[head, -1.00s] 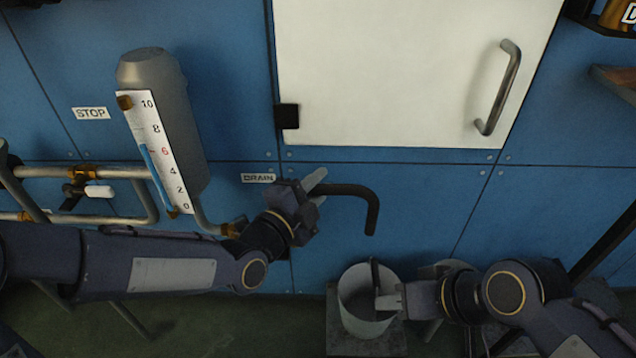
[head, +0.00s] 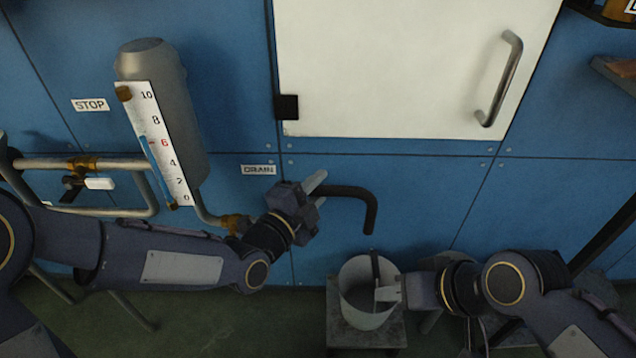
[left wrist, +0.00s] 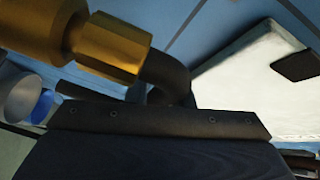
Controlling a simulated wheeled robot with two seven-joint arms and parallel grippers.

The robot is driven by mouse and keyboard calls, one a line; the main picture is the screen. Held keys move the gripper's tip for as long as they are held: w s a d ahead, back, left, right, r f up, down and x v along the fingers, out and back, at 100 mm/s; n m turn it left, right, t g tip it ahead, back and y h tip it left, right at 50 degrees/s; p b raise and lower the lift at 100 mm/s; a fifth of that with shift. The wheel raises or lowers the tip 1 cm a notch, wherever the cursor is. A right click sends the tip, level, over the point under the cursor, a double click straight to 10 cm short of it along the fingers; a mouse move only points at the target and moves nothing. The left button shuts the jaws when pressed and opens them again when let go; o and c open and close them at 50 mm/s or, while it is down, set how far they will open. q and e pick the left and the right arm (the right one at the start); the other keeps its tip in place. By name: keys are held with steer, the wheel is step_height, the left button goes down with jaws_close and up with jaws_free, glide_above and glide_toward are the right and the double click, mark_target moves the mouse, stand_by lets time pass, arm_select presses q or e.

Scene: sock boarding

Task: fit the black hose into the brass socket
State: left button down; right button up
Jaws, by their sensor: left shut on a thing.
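The black hose (head: 352,192) is held in my left gripper (head: 318,188), which is shut on it. From the jaws it runs right and bends downward, its far end hanging free above the bucket. The brass socket (head: 235,224) sits on the end of the metal pipe, left of the gripper. In the left wrist view the brass socket (left wrist: 115,45) is large and close, with the curved black hose (left wrist: 168,75) just behind it. Whether they touch is hidden. My right gripper (head: 386,293) is at the bucket; its grasp is unclear.
A pale bucket (head: 350,310) stands on a grey stand (head: 345,338) below the hose. A gauge (head: 165,150) on a grey cylinder stands at the left, and a pipe with a white-handled valve (head: 100,183) lies left of it. A white door (head: 400,70) is above.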

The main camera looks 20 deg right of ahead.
arm_select(q)
steer(key=shift+f, duration=0.4)
steer(key=c, duration=1.2)
jaws_free()
steer(key=shift+p+v, duration=0.8)
steer(key=shift+v, duration=3.15)
